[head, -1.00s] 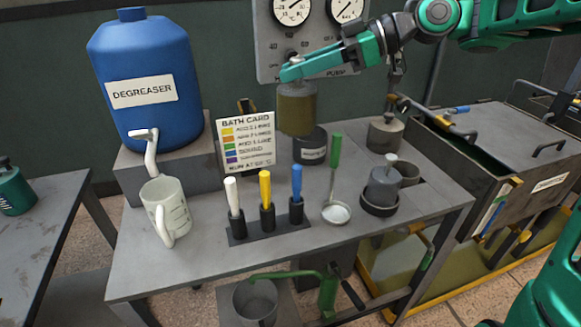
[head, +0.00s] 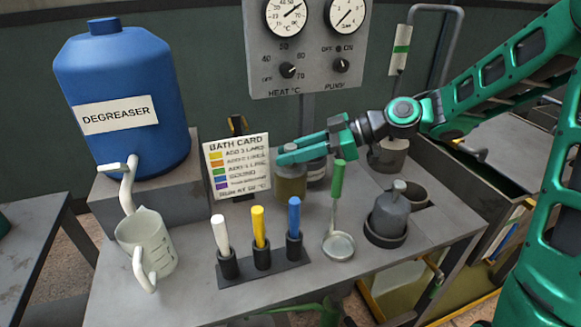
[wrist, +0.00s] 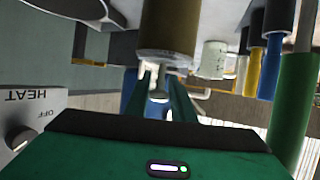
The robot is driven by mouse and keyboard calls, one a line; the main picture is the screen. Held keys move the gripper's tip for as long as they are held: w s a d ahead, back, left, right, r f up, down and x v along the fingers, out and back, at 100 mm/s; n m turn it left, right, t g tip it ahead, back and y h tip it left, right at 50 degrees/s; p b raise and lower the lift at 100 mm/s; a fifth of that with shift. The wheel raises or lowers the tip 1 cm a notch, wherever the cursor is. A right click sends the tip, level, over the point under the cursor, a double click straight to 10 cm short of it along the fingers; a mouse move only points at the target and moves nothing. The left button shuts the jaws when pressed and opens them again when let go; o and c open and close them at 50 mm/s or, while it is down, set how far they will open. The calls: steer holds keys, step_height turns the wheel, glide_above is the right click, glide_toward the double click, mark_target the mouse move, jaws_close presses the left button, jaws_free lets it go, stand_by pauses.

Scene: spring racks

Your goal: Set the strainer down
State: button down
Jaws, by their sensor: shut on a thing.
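The strainer appears as an olive-brown cylinder (head: 291,187), upright below my fingertips. My gripper (head: 284,157) reaches in from the right and is shut on its upper part. The strainer's bottom is low at the grey bench top (head: 180,265), right of the bath card; I cannot tell whether it touches. In the wrist view, where the picture is upside down, the strainer (wrist: 168,28) shows beyond my fingers (wrist: 160,100). The fingers hide part of its top.
A dark labelled pot (head: 317,171) stands close behind and right of the strainer. The bath card (head: 236,167) is close on its left.

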mark_target(293, 165)
steer(key=shift+f, duration=1.75)
steer(key=c, duration=1.5)
jaws_free()
steer(key=shift+f, duration=0.1)
steer(key=v, duration=1.2)
